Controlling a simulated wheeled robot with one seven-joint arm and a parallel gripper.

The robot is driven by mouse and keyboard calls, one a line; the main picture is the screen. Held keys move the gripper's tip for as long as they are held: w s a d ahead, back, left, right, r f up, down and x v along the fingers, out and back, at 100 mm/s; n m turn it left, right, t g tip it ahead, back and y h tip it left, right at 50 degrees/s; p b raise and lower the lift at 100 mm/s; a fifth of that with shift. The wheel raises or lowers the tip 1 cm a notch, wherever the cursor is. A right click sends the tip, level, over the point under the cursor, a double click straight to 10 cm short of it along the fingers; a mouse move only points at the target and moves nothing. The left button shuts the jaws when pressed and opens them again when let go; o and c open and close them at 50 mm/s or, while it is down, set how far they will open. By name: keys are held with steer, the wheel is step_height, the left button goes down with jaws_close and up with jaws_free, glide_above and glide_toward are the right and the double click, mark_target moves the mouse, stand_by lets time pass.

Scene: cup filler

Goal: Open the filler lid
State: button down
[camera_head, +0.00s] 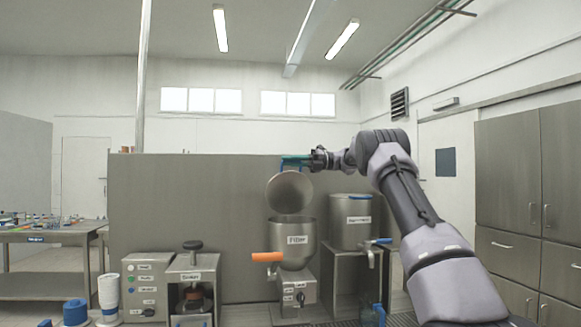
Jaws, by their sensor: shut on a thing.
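The filler (295,244) is a round steel vessel with the label "Filler", an orange-handled tap on its left and a control box below. Its round steel lid (289,194) stands tilted up steeply above the vessel's rim, its round face toward me. My gripper (296,160) reaches in from the right at the lid's top edge. Its green fingers are shut on the lid handle, of which a little blue shows. The fingers hide most of the handle.
A second lidded steel vessel (350,222) with a blue-handled tap stands right of the filler on a metal stand. A labelled press-like machine (192,285) and a button box (146,286) stand to the left. A grey partition (180,195) rises close behind.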

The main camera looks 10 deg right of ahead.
steer(key=shift+w+r, duration=0.15)
steer(key=shift+w, duration=0.25)
steer(key=c, duration=1.2)
jaws_free()
steer(key=shift+o, duration=0.2)
steer(key=d, duration=1.1)
